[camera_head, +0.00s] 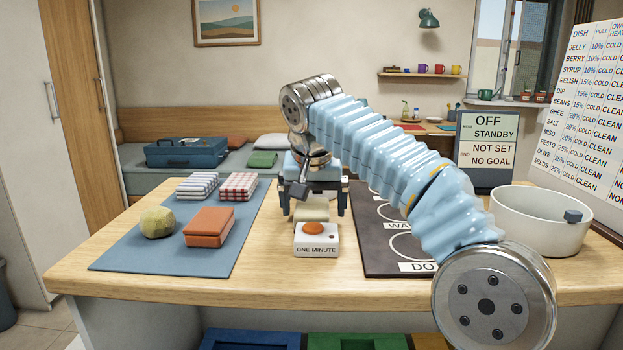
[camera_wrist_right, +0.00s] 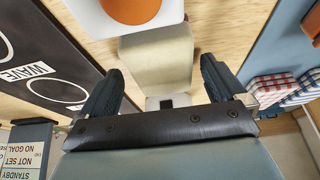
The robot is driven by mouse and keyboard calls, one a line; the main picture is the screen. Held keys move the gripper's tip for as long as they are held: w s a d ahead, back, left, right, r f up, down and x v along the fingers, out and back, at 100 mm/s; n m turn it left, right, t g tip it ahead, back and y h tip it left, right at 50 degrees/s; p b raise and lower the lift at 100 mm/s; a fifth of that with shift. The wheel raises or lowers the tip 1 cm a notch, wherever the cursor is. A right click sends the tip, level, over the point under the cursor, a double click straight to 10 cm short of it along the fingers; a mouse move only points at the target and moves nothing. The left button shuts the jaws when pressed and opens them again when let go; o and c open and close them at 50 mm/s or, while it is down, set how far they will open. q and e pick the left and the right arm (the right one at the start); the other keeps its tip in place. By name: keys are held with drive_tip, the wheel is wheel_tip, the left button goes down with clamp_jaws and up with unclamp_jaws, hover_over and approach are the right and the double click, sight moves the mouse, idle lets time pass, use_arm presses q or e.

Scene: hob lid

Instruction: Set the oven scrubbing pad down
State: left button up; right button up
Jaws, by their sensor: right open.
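A pale cream block (camera_head: 311,209), which may be the oven scrubbing pad, lies on the wooden table behind the one-minute button box (camera_head: 316,242). My right gripper (camera_head: 314,204) points down over the block, with one finger on each side. In the right wrist view the block (camera_wrist_right: 156,62) shows between the open fingers of the right gripper (camera_wrist_right: 160,68), with a gap on both sides. A small pale thing with a dark top (camera_wrist_right: 167,103) is partly seen beyond the block's lower edge. My left gripper is not in view.
The dark hob (camera_head: 380,256) lies right of the button box. A white pot (camera_head: 535,225) stands at right, near a standby sign (camera_head: 487,140).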

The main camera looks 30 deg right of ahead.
sight(312, 202)
drive_tip(key=p+v, duration=0.2)
drive_tip(key=v, duration=0.6)
drive_tip(key=shift+a+r, duration=0.2)
drive_tip(key=shift+r, duration=0.15)
drive_tip(key=shift+v, duration=0.95)
drive_tip(key=shift+s+a+f+t+h+b, duration=0.15)
drive_tip(key=shift+s+f+t+h+b, duration=0.4)
drive_tip(key=shift+s+t+h+b, duration=0.4)
drive_tip(key=shift+s+a+f+t+b, duration=0.15)
drive_tip(key=shift+s+a+t+b, duration=0.1)
drive_tip(key=shift+a+t+b, duration=0.45)
drive_tip(key=shift+w+d+f+t+h, duration=0.15)
drive_tip(key=shift+d+f+t+h, duration=0.05)
drive_tip(key=shift+f+t+h, duration=0.05)
drive_tip(key=x, duration=0.7)
drive_tip(key=shift+w+f+b, duration=0.15)
drive_tip(key=shift+w+b, duration=0.05)
drive_tip(key=shift+b, duration=0.1)
drive_tip(key=shift+x, duration=2.8)
drive_tip(key=shift+d, duration=0.1)
drive_tip(key=c, duration=1.1)
